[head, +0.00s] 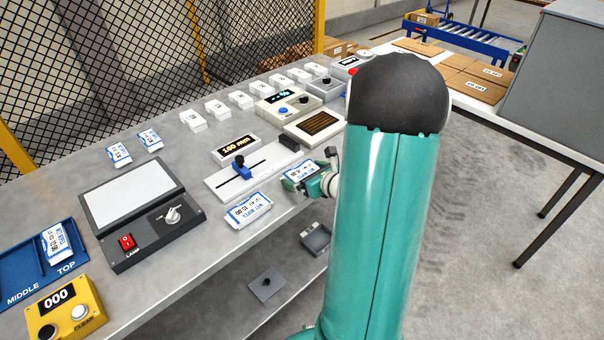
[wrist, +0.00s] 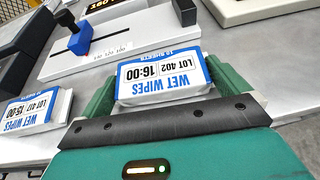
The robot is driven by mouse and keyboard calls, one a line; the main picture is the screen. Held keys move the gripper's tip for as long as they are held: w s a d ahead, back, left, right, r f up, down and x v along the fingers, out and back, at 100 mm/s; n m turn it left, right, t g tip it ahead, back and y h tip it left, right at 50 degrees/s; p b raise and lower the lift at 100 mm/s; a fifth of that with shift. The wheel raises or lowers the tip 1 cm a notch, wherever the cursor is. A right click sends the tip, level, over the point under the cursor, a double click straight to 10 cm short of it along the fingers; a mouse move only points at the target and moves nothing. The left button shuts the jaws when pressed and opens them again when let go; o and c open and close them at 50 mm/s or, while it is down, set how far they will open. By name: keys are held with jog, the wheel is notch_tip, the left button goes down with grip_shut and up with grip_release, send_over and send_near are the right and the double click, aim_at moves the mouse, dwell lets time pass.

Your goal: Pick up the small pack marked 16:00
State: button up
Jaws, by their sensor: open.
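The small pack marked 16:00 (wrist: 160,76) is a white and blue wet wipes pack, upside down in the wrist view, with LOT 402 beside the time. It also shows in the head view (head: 298,171), near the front edge of the bench. My gripper (wrist: 164,90) is open, with one green finger on each side of this pack; I cannot tell whether they touch it. In the head view my gripper (head: 303,182) is partly hidden by my arm. A similar pack marked 15:00 (wrist: 35,110) lies to the left, also seen in the head view (head: 250,210).
A slide gauge with a blue knob (head: 241,168) stands just behind the packs. A lamp box (head: 143,210), a blue tray (head: 22,285) and a yellow counter (head: 62,308) are farther left. A row of white blocks (head: 238,99) lines the bench's back.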

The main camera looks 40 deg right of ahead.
jog(key=c, duration=0.6)
jog(key=shift+r, duration=0.15)
